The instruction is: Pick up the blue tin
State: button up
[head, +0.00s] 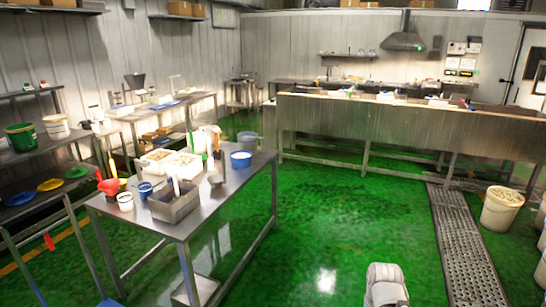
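Two blue containers stand on the steel table (222,196) at the left. The small blue tin (145,191) is near the table's left end, beside a small white tub (125,202). A larger blue tub (241,160) with a pale inside is near the far right corner. I cannot tell for certain which one is the task's tin. A pale rounded part at the bottom edge, right of centre, seems to be mine. My gripper's fingers do not show.
A grey metal box (174,205), white trays (181,165) and a red funnel (108,186) crowd the table. A shelf rack stands at the left. A long steel trough (375,130) crosses the back. A white bucket (501,209) stands at the right. The green floor (335,215) between is clear.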

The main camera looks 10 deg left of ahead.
aim_at(145, 189)
jog(key=u, duration=0.25)
jog(key=i, duration=0.85)
jog(key=u, duration=0.75)
jog(key=i, duration=1.2)
jog(key=u, duration=0.4)
jog(key=k, duration=0.95)
jog(key=u, duration=0.1)
jog(key=i, duration=0.65)
